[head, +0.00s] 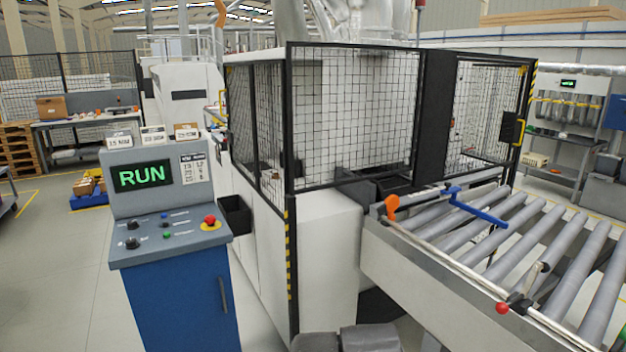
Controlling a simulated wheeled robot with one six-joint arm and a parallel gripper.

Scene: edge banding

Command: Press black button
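A control console (165,253) with a grey sloped panel and a blue cabinet stands at the left. Its display (142,176) reads RUN in green. Two black round controls, an upper one (134,224) and a lower one (132,242), sit at the panel's left; they look like knobs. In the middle column are a blue button (165,215), a small dark control (165,225) too small to make out, and a green button (166,236). A red mushroom button (210,220) on yellow sits at the right. My gripper is not in view.
A black mesh fence (350,120) encloses the machine right of the console. A roller conveyor (500,230) with a blue bar (478,210) runs along the right. A dark open bin (235,215) is beside the console. Floor (65,270) left of the console is clear.

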